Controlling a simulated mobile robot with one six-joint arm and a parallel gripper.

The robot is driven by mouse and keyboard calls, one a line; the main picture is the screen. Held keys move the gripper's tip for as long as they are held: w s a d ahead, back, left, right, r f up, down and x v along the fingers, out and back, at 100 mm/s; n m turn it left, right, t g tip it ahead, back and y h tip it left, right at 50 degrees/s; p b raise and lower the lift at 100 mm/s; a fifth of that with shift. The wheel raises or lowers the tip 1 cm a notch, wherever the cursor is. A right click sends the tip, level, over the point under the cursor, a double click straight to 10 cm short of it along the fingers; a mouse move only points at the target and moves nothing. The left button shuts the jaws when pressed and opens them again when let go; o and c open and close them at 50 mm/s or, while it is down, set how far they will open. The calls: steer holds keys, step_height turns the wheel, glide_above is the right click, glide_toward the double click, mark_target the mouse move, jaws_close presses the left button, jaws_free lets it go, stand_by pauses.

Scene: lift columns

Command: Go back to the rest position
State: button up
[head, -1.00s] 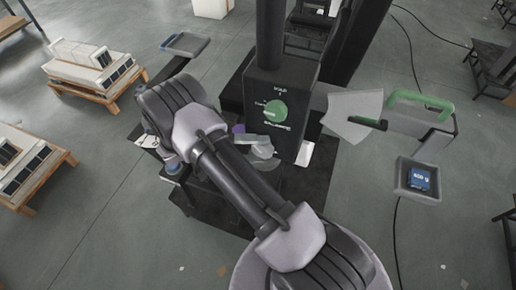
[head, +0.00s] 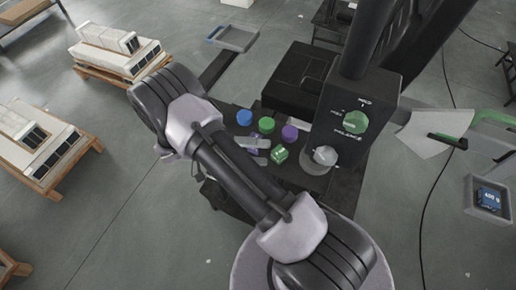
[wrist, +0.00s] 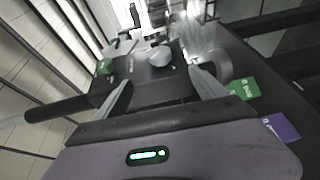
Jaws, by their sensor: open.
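My gripper (head: 262,152) shows in the head view as pale fingers at the end of my bent arm, over the dark platform beside the black column. In the wrist view my gripper (wrist: 162,92) has its two fingers wide apart, with nothing between them. A dark box with a round white knob (wrist: 158,57) lies beyond the fingertips. No rest position is marked in either view.
On the dark platform are a blue piece (head: 244,117), a green round piece (head: 266,125), a purple piece (head: 289,133) and a green block (head: 279,156). The black column (head: 352,125) bears a green dial. Loaded pallets (head: 115,50) stand left; grey floor between is clear.

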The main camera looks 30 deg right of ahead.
steer(key=shift+s+d, duration=0.15)
steer(key=s+a+r+n+t+y+b, duration=0.1)
steer(key=s+a+r+t+y+b, duration=0.2)
steer(key=t+y+b, duration=0.4)
steer(key=s+a+r+n+t+y+b, duration=0.1)
steer(key=s+a+r+t+y+b, duration=0.3)
steer(key=y, duration=0.6)
steer(key=s+a+t+b, duration=0.2)
steer(key=a+t+b, duration=0.1)
steer(key=b, duration=0.1)
steer(key=shift+a+t+b, duration=0.3)
steer(key=shift+a+t, duration=0.1)
